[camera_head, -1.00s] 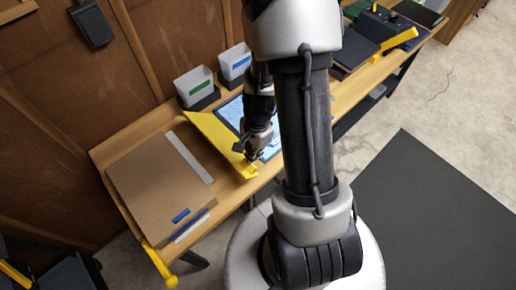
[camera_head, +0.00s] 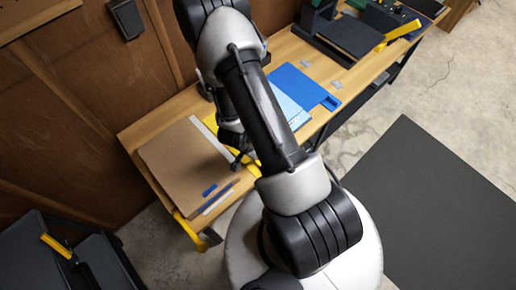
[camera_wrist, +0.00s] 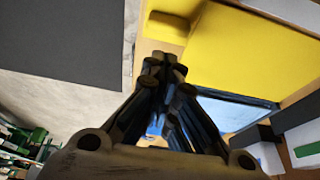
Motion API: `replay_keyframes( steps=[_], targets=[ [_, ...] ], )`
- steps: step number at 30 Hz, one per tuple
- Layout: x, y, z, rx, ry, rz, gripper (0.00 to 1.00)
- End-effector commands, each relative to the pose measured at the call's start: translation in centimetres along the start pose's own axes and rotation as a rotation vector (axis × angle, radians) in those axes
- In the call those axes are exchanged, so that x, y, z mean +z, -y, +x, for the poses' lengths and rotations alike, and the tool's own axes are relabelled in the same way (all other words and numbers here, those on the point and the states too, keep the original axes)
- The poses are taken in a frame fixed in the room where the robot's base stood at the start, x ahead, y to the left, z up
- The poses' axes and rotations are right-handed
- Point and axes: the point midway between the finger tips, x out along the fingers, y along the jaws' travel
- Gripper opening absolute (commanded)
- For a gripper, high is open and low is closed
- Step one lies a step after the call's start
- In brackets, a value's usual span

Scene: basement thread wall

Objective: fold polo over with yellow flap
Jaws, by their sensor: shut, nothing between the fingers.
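The yellow flap (camera_wrist: 250,50) fills much of the upper right of the wrist view, with a yellow tab (camera_wrist: 168,28) at its left end. In the head view my arm hides most of it, and only slivers of the yellow flap (camera_head: 248,168) show. The light blue polo (camera_wrist: 230,112) lies beside the flap's edge; it also shows in the head view (camera_head: 292,108), partly behind my arm. My gripper (camera_wrist: 165,64) is shut and empty, near the flap's tab end. In the head view my gripper (camera_head: 238,162) is dark and partly hidden.
A brown board (camera_head: 182,165) with blue and white strips lies left of the flap. A blue panel (camera_head: 299,85) lies right of the polo. A dark press (camera_head: 350,36) stands farther right. White bins (camera_wrist: 300,145) show at the wrist view's lower right. A dark mat (camera_head: 440,205) covers the floor.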

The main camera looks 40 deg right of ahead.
Motion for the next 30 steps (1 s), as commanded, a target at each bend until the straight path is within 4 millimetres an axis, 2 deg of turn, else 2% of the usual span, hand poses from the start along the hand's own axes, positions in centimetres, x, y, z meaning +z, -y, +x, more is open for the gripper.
replay_keyframes(
  steps=[3,7,12,18,30],
  targets=[
    [2.1,0.0,1.3,-0.001,-0.1,-0.014,0.0],
    [3.4,0.0,2.4,-0.003,-0.21,-0.011,0.0],
    [4.0,0.0,3.9,-0.003,-0.321,-0.006,0.0],
    [4.7,-0.1,4.9,-0.002,-0.351,-0.002,0.0],
    [5.3,-0.1,5.5,-0.002,-0.348,-0.001,0.0]
  ],
)
